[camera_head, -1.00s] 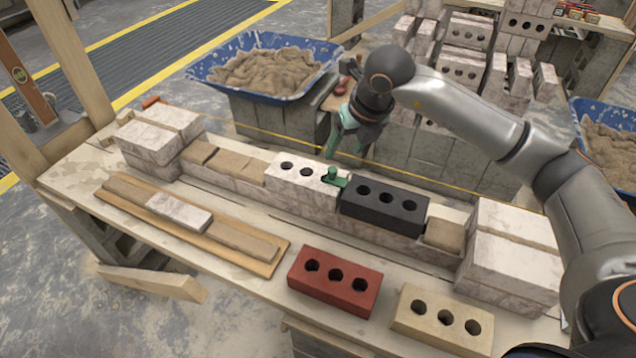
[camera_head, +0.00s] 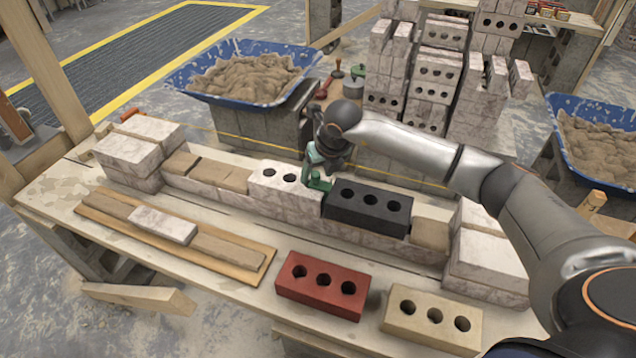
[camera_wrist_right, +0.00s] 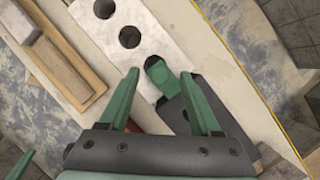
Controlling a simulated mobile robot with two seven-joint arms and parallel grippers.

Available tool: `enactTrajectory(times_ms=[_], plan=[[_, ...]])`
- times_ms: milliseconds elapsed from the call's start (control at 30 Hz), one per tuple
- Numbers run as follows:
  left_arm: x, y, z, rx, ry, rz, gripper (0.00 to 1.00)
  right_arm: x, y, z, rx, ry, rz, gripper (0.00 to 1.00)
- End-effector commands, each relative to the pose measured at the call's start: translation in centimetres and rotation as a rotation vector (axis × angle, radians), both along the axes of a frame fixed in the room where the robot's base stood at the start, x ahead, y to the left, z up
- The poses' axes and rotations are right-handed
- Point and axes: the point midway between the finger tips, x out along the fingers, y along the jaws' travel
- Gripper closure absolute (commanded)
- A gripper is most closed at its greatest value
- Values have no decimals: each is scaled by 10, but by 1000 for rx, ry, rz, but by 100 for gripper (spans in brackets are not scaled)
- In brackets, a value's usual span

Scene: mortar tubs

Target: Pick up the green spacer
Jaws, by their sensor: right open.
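The green spacer (camera_head: 318,183) stands in the wall between the white brick with holes (camera_head: 279,177) and the black brick (camera_head: 368,208). In the right wrist view the spacer (camera_wrist_right: 160,76) shows between my open fingers, just beyond their tips. My right gripper (camera_head: 312,170) is right above the spacer, fingers pointing down; in the wrist view my right gripper (camera_wrist_right: 160,80) is open and empty. I cannot tell whether a finger touches the spacer. The spacer's lower part is hidden between the bricks.
A red brick (camera_head: 322,286) and a cream brick (camera_head: 433,322) lie on the front of the wooden table (camera_head: 140,262). A board (camera_head: 255,268) with brick pieces lies to the left. Stacked white bricks (camera_head: 140,150) stand at the wall's left end. Blue mortar tubs (camera_head: 245,95) stand behind.

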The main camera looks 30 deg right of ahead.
Motion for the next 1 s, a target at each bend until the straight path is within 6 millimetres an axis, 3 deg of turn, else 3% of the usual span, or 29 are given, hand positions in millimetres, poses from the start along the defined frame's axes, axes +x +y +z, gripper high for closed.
enactTrajectory(times_ms=[267, 800, 1000], plan=[[0, 0, 0, 0, 0, 0, 100, 1, 0, -3, 0, 0, 1, 37], [0, -1, 0, -1, 1, -2, 100, 1, 0, -2, 0, -1, 0, 98], [0, -1, 0, -2, 1, -2, 100, 1, 0, -2, 0, -1, 0, 100]])
